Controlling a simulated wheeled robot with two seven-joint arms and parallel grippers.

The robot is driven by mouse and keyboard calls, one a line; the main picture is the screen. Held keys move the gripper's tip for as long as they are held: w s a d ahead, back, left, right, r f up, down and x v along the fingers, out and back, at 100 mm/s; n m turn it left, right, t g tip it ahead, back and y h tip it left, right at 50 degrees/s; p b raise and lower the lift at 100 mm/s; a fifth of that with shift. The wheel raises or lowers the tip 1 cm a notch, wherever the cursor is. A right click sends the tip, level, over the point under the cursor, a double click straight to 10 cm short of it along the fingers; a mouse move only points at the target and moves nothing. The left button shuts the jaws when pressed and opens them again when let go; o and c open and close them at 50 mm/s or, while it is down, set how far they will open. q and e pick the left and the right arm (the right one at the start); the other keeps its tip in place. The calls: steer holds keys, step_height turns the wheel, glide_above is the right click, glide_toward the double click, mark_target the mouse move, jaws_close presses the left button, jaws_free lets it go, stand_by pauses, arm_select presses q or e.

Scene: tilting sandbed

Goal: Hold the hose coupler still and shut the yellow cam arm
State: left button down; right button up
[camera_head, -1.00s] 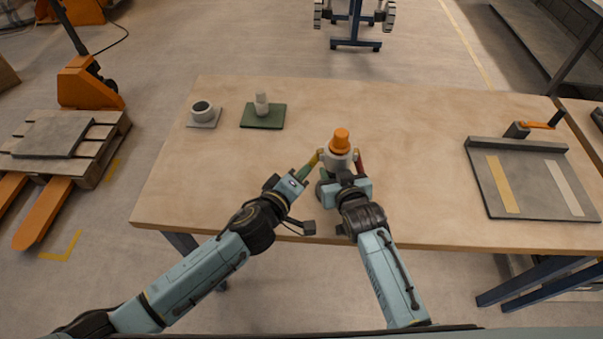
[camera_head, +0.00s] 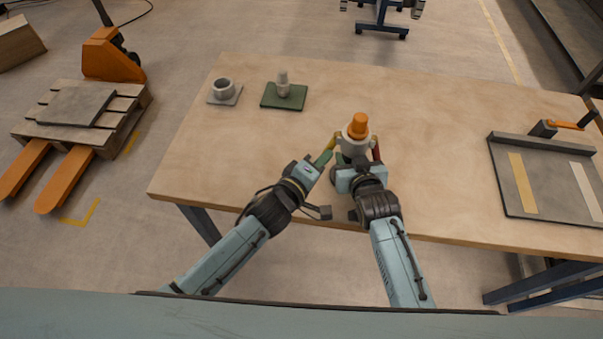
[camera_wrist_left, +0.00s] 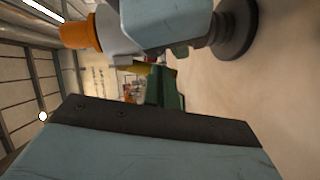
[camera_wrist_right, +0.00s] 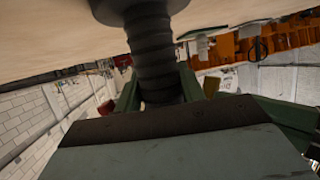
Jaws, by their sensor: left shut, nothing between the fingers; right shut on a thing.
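The hose coupler (camera_head: 355,143) stands upright near the table's front edge, with a pale grey body and an orange top; it also shows in the left wrist view (camera_wrist_left: 118,34). The yellow cam arm (camera_head: 332,142) slants out on its left side, and a red arm (camera_head: 377,151) hangs on its right. My right gripper (camera_wrist_right: 158,92) is shut on the dark ribbed hose (camera_wrist_right: 153,48) below the coupler body. My left gripper (camera_head: 327,158) is shut and empty, its green fingertips close by the yellow arm's lower end. Whether they touch is unclear.
A grey ring on a plate (camera_head: 224,91) and a pale fitting on a green mat (camera_head: 285,95) stand at back left. A grey tray (camera_head: 545,185) with two strips and an orange-handled clamp lies at right. The middle of the table (camera_head: 420,120) is clear.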

arm_select(q)
steer(key=v, duration=1.3)
steer(key=shift+a, duration=0.25)
arm_select(e)
steer(key=shift+d, duration=0.2)
arm_select(q)
steer(key=shift+r, duration=0.1)
arm_select(e)
steer(key=o, duration=1.4)
steer(key=shift+c, duration=0.2)
